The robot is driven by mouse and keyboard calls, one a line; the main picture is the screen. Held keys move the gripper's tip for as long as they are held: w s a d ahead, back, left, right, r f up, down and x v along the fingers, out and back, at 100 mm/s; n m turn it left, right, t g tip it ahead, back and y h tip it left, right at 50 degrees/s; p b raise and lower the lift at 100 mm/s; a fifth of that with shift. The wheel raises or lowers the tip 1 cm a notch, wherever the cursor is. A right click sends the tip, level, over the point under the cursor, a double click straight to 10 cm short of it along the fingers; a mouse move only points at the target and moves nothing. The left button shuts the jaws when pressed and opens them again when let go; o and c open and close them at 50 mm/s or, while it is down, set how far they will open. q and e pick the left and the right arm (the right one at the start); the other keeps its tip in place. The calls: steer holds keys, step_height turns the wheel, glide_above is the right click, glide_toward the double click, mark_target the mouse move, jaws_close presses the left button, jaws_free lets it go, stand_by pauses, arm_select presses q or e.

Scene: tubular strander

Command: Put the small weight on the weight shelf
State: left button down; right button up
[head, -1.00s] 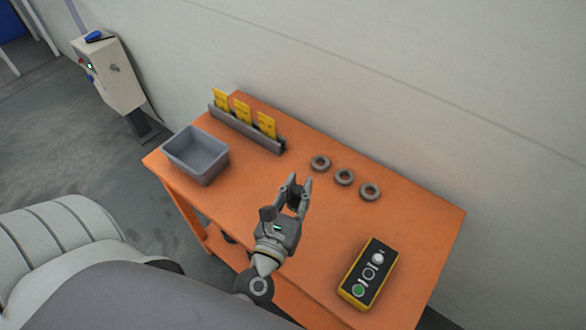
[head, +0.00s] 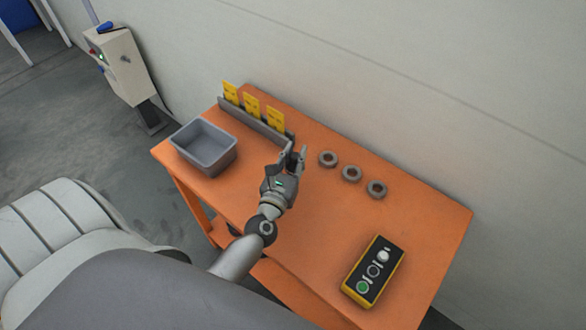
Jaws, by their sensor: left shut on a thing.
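My left gripper (head: 294,152) is over the orange table, in front of the right end of the grey card rack. It is shut on a small dark thing (head: 292,160), likely the small weight, mostly hidden between the fingers. It appears to be above the tabletop, but the exact height cannot be told. Three grey rings (head: 352,173) lie in a row on the table, just right of the gripper. Nothing in view is clearly recognizable as the weight shelf. My right gripper is not in view.
The orange table (head: 310,227) stands against a pale wall. On it are a grey bin (head: 228,160) at the left, the rack (head: 252,122) with yellow cards (head: 252,104) at the back, and a yellow button box (head: 372,270) at the front right. A control cabinet (head: 122,65) stands far left.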

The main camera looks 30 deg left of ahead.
mark_target(293, 164)
arm_select(q)
steer(key=shift+w+a+f+b, duration=0.2)
steer(key=shift+w+a+f, duration=0.1)
steer(key=shift+f, duration=0.15)
steer(key=shift+w+a+f+b, duration=0.2)
steer(key=shift+w+f, duration=0.1)
steer(key=shift+f, duration=0.1)
steer(key=shift+w+a+f+b, duration=0.25)
steer(key=shift+f+b, duration=0.2)
steer(key=shift+b, duration=0.05)
steer(key=shift+f+b, duration=1.15)
steer(key=shift+f, duration=0.3)
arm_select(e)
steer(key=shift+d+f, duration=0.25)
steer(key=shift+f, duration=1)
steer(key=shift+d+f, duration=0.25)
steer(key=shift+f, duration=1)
arm_select(q)
steer(key=shift+f, duration=0.2)
steer(key=c, duration=1.3)
jaws_free()
steer(key=shift+c, duration=0.2)
steer(key=shift+o, duration=0.4)
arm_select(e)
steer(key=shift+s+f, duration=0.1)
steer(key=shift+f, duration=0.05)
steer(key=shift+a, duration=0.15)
